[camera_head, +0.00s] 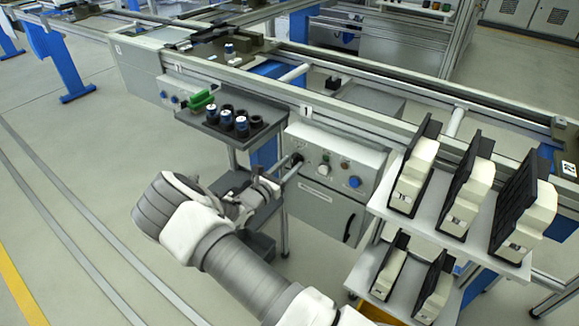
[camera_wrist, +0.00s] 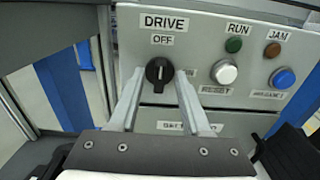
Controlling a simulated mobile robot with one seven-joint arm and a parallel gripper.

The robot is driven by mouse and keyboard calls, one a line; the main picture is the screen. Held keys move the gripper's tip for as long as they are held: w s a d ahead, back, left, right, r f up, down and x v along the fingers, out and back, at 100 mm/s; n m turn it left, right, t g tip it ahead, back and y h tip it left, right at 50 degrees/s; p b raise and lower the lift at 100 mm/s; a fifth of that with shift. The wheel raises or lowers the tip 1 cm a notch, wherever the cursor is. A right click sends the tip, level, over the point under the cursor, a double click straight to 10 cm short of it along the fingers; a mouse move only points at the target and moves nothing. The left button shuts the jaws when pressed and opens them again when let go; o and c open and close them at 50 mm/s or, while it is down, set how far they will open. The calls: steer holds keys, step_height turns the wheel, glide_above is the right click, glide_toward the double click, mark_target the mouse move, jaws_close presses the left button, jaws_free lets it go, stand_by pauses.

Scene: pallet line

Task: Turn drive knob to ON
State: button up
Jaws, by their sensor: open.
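The black drive knob (camera_wrist: 159,72) sits on the grey control panel (camera_wrist: 205,20) under the labels DRIVE and OFF. Its light pointer mark is about upright, toward OFF. My gripper (camera_wrist: 160,78) is open, with one fingertip on each side of the knob. I cannot tell whether either finger touches it. No ON label can be read; the fingers and knob cover part of the panel. In the head view my gripper (camera_head: 286,172) reaches the left end of the control box (camera_head: 318,207), and the knob (camera_head: 298,157) is partly hidden at the fingertips.
Right of the knob are a white reset button (camera_wrist: 224,72), a blue button (camera_wrist: 283,78), a green lamp (camera_wrist: 233,45) and an orange-brown lamp (camera_wrist: 272,50). A tray of dark cylinders (camera_head: 207,129) stands left of the box. A rack shelf (camera_head: 425,215) with cream-and-black units stands close right.

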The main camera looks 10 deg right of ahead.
jaws_close()
stand_by(0.6)
steer(key=m, duration=0.4)
steer(key=shift+m+b, duration=0.4)
steer(key=m+b, duration=0.1)
steer(key=m, duration=0.3)
steer(key=shift+s+d+f, duration=0.1)
steer(key=shift+f, duration=0.05)
steer(key=m+b, duration=0.1)
steer(key=m, duration=0.4)
steer(key=shift+b, duration=0.4)
steer(key=shift+m+b, duration=1)
steer(key=shift+m, duration=1)
